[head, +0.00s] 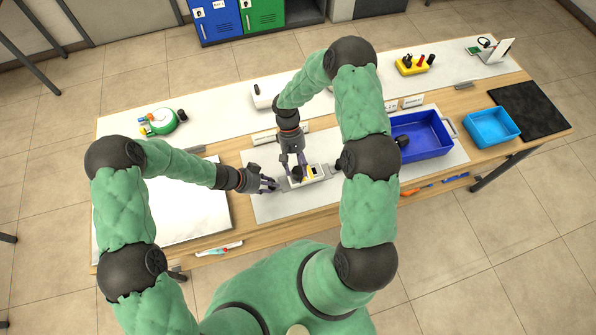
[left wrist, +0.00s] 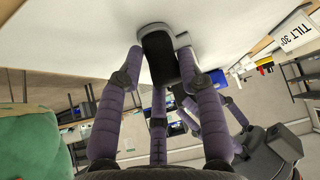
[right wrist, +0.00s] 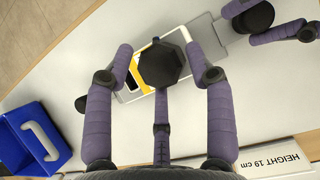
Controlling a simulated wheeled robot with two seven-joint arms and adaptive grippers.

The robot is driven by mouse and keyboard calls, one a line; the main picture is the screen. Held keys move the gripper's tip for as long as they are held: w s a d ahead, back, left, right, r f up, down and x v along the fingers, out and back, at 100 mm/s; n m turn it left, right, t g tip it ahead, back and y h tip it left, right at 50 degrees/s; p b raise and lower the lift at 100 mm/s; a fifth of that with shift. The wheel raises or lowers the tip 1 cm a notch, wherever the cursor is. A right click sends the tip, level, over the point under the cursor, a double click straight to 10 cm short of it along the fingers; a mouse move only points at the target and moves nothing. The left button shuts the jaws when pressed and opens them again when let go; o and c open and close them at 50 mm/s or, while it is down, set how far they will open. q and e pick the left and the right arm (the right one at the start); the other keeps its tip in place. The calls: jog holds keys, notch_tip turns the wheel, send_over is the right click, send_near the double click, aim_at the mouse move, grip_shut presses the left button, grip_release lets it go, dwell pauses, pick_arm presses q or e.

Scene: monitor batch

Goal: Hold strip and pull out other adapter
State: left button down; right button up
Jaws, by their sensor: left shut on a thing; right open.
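The strip (head: 318,172) lies on the light mat in the middle of the bench, pale with a yellow patch; it also shows in the right wrist view (right wrist: 133,92). My left gripper (head: 272,184) is shut on its left end, which shows dark with a grey rim in the left wrist view (left wrist: 160,55). A black, faceted adapter (right wrist: 163,64) stands on the strip beside the yellow patch. My right gripper (head: 297,170) is open above the strip, its fingers on either side of the adapter. Whether they touch it, I cannot tell.
A dark blue bin (head: 447,124) stands to the right with a dark thing (head: 403,141) at its left side. A lighter blue tray (head: 491,127) and a black mat (head: 535,108) lie farther right. A small dark thing (right wrist: 81,103) is beside the strip, partly hidden by my finger.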

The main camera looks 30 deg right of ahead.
jog(key=shift+s+a+f, duration=0.1)
jog(key=shift+s+f, duration=0.2)
jog(key=shift+f, duration=0.25)
jog(key=shift+c, duration=0.3)
jog(key=shift+s+a, duration=0.1)
jog(key=c, duration=0.8)
pick_arm(q)
jog(key=shift+d, duration=0.1)
pick_arm(e)
jog(key=shift+r, duration=0.45)
jog(key=shift+r, duration=2.5)
pick_arm(q)
jog(key=c, duration=0.7)
grip_release()
jog(key=shift+c, duration=0.2)
